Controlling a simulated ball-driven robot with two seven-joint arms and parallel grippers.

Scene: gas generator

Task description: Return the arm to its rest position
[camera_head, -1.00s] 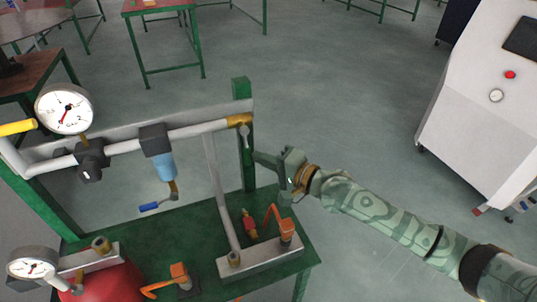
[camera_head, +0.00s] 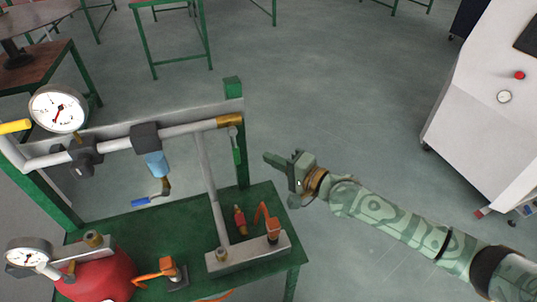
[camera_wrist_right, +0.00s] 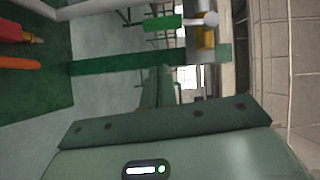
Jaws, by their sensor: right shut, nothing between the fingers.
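My right arm in camouflage pattern reaches in from the lower right of the head view. Its gripper (camera_head: 270,158) is shut and empty, held in the air just right of the green frame post. A gap shows between its fingertips and the small valve with a green handle (camera_head: 237,150), which hangs down at the pipe's right end. In the right wrist view the green handle (camera_wrist_right: 163,23) shows near the top, with my shut fingers (camera_wrist_right: 156,90) below it. My left gripper is out of view.
The green workbench (camera_head: 120,225) carries pipes, gauges (camera_head: 57,108), a red tank (camera_head: 98,278) and orange-handled valves (camera_head: 268,222). A white cabinet (camera_head: 478,115) stands at the right. Open floor (camera_head: 350,110) lies between bench and cabinet.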

